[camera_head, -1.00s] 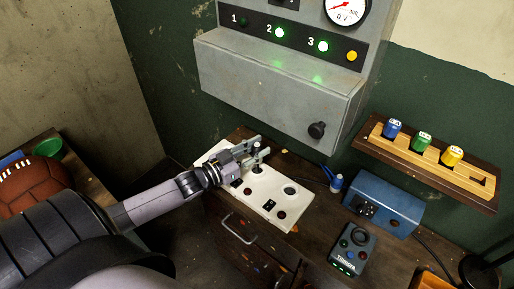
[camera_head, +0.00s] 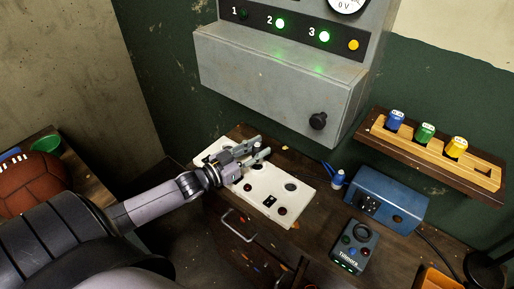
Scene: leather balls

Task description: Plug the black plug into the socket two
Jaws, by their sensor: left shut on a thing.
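The white socket panel (camera_head: 297,205) lies on the workbench, with several dark round and square fittings in its top. My left gripper (camera_head: 257,154) is over the panel's far left part, with its fingers pointing right. It is shut on a small dark upright piece, seemingly the black plug (camera_head: 257,146). The gripper hides the panel under it, so I cannot tell whether the plug is in a socket or which one. My right gripper is not in view.
A grey cabinet (camera_head: 265,80) hangs above, with lamps 2 and 3 lit green. A wooden rack (camera_head: 430,157) holds coloured pieces.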

